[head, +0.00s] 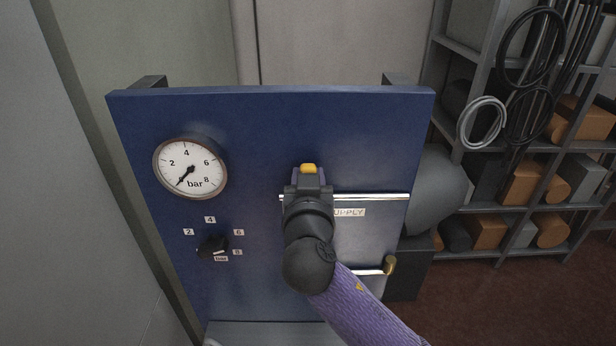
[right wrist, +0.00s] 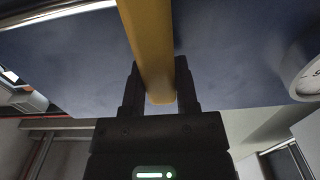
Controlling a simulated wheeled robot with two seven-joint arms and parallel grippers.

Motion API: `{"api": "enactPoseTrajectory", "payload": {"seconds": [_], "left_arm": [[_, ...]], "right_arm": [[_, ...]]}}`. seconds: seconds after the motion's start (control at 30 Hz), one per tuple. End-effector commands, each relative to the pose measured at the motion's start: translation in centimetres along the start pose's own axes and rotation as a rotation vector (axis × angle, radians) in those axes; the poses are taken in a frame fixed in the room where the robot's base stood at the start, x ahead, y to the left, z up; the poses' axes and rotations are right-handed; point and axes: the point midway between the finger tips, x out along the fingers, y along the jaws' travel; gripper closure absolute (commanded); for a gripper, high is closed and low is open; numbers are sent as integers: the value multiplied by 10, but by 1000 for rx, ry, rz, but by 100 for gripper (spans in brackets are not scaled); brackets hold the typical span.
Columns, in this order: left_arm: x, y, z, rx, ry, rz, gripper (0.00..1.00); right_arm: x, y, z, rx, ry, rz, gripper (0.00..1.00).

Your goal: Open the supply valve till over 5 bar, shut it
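The supply valve's yellow handle (head: 308,168) shows just above my right gripper (head: 308,186) in the head view. In the right wrist view, the yellow handle (right wrist: 150,50) runs between the two dark fingers (right wrist: 160,85), which appear closed on its sides. My gripper and arm hide the valve body in the head view. The round white gauge (head: 190,167) at the panel's upper left has its needle pointing to the lower left, below the 2, near the scale's start. The supply pipe (head: 370,197) runs to the right above a partly covered "SUPPLY" label (head: 350,212). My left gripper is not in view.
The blue panel (head: 255,130) carries a black knob (head: 212,246) with bar marks under the gauge. A lower pipe has a brass-coloured fitting (head: 390,265) at right. Shelves (head: 480,210) with rolls, boxes and hanging cables stand behind on the right. Part of the gauge (right wrist: 308,78) shows in the wrist view.

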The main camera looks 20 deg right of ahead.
Motion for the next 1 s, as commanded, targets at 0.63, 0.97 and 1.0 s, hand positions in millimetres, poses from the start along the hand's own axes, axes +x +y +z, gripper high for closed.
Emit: {"api": "enactPoseTrajectory", "payload": {"seconds": [0.63,0.97,1.0], "left_arm": [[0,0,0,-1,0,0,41],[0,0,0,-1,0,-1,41],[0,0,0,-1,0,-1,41]], "right_arm": [[0,0,0,0,-1,0,100],[0,0,0,0,-1,0,100],[0,0,0,0,-1,0,100]]}}
